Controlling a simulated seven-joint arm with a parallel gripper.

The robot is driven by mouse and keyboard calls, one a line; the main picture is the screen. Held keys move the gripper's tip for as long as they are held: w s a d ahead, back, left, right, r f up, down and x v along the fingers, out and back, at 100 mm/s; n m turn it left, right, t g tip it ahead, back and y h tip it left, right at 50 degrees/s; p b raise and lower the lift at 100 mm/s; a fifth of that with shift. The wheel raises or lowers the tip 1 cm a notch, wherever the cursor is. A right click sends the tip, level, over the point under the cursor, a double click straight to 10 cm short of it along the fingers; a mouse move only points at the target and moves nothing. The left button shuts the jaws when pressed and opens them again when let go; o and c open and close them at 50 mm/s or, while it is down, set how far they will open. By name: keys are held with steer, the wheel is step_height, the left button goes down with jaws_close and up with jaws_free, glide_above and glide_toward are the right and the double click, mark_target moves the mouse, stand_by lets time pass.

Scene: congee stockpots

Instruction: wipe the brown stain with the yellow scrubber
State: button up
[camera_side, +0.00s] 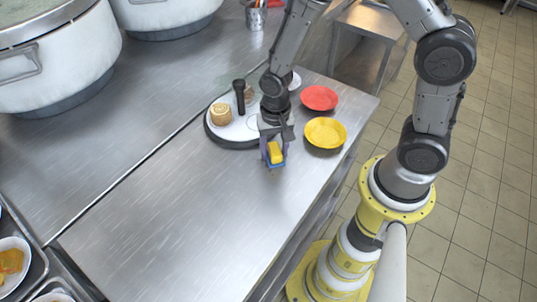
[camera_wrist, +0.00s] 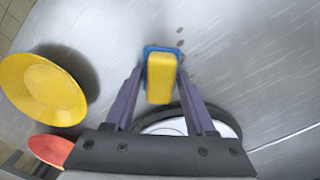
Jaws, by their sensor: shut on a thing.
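My gripper (camera_side: 274,150) is shut on the yellow scrubber (camera_side: 276,153), a yellow block with a blue layer at one side. In the wrist view the scrubber (camera_wrist: 161,80) sits between the two purple fingers of my gripper (camera_wrist: 160,73). The brown stain (camera_wrist: 180,43) shows in the wrist view as a short row of small brown spots on the steel counter, just right of the scrubber's far end. I cannot make out the stain in the side view. Whether the scrubber touches the counter is hard to tell.
A round black-rimmed white board (camera_side: 213,133) with a tan round item (camera_side: 221,113) and a black upright thing (camera_side: 239,97) stands beside my gripper. A yellow plate (camera_side: 326,133) and a red plate (camera_side: 319,98) lie right. Large pots (camera_side: 55,65) stand back left.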

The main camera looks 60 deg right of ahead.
mark_target(258, 172)
steer(key=shift+d, duration=2)
steer(key=shift+a, duration=4.95)
steer(key=shift+w+a, duration=0.15)
steer(key=shift+w, duration=0.05)
steer(key=shift+w+d, duration=0.2)
steer(key=shift+w, duration=0.05)
steer(key=shift+s+d, duration=0.1)
steer(key=shift+d, duration=4.45)
steer(key=shift+a, duration=4.65)
steer(key=shift+a+r, duration=0.1)
steer(key=shift+r, duration=0.05)
step_height(258, 172, up, 8)
